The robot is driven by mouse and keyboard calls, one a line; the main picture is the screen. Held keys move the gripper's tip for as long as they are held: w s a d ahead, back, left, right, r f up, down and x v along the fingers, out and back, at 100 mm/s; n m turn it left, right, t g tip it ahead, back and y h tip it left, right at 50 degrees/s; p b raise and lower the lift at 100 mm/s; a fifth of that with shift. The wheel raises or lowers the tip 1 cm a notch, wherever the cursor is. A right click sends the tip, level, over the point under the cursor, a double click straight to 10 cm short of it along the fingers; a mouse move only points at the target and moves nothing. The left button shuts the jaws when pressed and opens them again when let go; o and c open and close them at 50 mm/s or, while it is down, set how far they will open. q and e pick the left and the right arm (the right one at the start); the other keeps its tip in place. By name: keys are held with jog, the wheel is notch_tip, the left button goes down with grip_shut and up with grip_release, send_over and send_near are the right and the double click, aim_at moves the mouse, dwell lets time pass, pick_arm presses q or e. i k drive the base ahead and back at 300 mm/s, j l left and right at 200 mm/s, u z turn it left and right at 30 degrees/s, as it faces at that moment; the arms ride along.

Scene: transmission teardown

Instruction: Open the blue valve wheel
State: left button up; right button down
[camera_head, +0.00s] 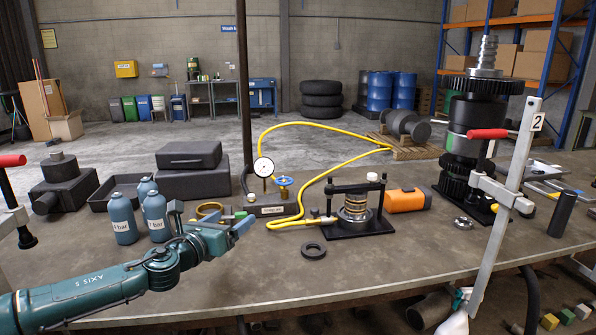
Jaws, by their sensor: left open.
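The blue valve wheel (284,181) sits on top of a small brass valve body (283,194), on a dark block (268,208) in the middle of the bench. A round white pressure gauge (264,167) stands just left of it. My left gripper (243,228) is open and empty, at the end of the green arm reaching in from the lower left. In the picture it is lower and left of the wheel, apart from it and nearer to me. The wheel is unobstructed. My right gripper is not in view.
Blue bottles (124,218) stand left of my gripper. A yellow hose (300,205) curves right of the valve. The bench front (260,285) is clear.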

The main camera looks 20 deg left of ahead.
aim_at(284, 183)
jog(key=i, duration=0.85)
